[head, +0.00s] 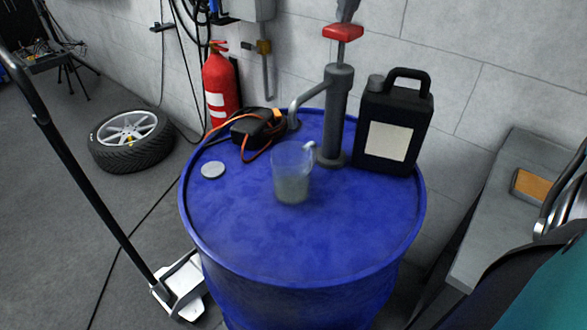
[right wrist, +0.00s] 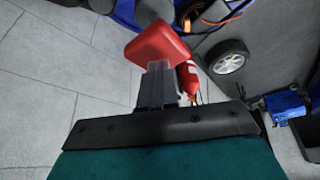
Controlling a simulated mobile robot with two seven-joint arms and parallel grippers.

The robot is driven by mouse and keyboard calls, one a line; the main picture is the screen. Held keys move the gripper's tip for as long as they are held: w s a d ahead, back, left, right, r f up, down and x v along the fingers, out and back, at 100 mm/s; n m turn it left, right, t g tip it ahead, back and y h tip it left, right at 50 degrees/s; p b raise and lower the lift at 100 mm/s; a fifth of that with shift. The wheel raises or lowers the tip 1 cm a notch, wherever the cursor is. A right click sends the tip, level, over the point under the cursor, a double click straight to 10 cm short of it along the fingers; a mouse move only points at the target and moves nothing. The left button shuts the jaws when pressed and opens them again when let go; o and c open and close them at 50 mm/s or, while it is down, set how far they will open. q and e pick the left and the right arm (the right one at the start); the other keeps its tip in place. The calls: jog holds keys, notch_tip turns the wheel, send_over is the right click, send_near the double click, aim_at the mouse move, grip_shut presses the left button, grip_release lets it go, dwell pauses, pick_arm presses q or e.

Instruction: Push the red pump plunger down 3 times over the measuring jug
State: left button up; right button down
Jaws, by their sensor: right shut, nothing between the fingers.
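The red pump plunger (head: 343,32) tops the grey pump (head: 335,120) standing on the blue drum. Its spout bends left and down. The clear measuring jug (head: 292,185) stands on the drum lid in front of the spout and holds cloudy liquid; I cannot tell if it is directly under the outlet. My right gripper (head: 347,10) is shut and empty, fingertips just above the plunger, partly cut off by the top edge. In the right wrist view the shut fingers (right wrist: 156,85) point at the red plunger (right wrist: 158,42); contact is unclear. My left gripper is out of view.
A black canister (head: 393,122) stands right of the pump. A black-and-orange device (head: 258,128) with an orange cable and a round grey cap (head: 213,170) lie left on the blue drum (head: 300,250). A fire extinguisher (head: 220,85) is behind. The lid's front is clear.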

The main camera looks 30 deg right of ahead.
aim_at(348, 29)
jog(key=shift+s+f+b, duration=0.15)
jog(key=shift+f+b, duration=0.25)
jog(key=shift+f, duration=2.65)
jog(key=shift+r+p, duration=0.45)
jog(key=shift+r, duration=3)
jog(key=shift+f, duration=0.2)
jog(key=shift+f+b, duration=0.45)
jog(key=shift+f, duration=2.8)
